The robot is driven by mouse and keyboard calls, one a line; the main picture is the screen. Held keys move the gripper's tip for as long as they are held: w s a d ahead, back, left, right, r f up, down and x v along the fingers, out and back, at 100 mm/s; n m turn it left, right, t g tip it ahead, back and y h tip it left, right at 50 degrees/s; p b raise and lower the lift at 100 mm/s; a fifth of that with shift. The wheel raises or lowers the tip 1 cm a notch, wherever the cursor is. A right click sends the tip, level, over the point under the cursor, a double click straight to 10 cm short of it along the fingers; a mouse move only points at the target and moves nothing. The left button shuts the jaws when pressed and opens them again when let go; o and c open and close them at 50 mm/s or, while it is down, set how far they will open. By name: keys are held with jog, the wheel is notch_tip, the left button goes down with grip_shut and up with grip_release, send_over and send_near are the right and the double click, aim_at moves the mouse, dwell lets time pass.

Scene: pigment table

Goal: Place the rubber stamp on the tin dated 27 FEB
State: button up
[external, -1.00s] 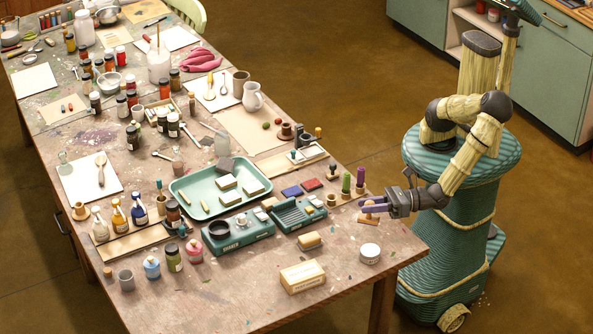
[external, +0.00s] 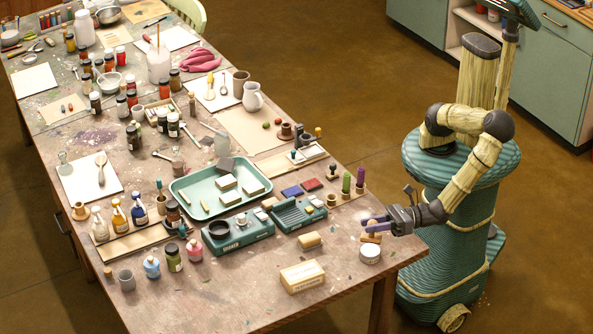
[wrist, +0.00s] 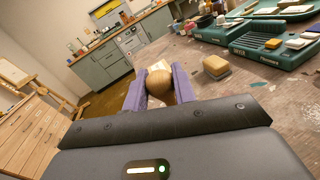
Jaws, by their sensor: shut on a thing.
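My gripper (external: 374,221) has its purple fingers closed on the rubber stamp (external: 371,237), a wooden stamp with a rounded handle. In the wrist view the stamp's round wooden knob (wrist: 159,84) sits between the two fingers. A round white tin (external: 370,255) stands near the table's right front corner. In the external view the stamp's base is right at the tin's far upper edge; I cannot tell whether they touch. The date on the tin is too small to read.
A yellowish sponge-like block (external: 310,240) and a cream box (external: 302,276) lie left of the tin. Green and purple upright handles (external: 346,184) stand behind the gripper. The table's right edge is close by.

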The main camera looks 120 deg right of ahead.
aim_at(375, 234)
jog(key=shift+f, duration=1.85)
jog(key=shift+f+b, duration=0.1)
jog(key=shift+b, duration=0.2)
jog(key=o, duration=0.9)
jog(key=shift+o, duration=0.2)
jog(key=shift+s+a, duration=0.15)
jog(key=shift+s, duration=0.1)
jog(key=v, duration=1.1)
jog(key=shift+s, duration=0.2)
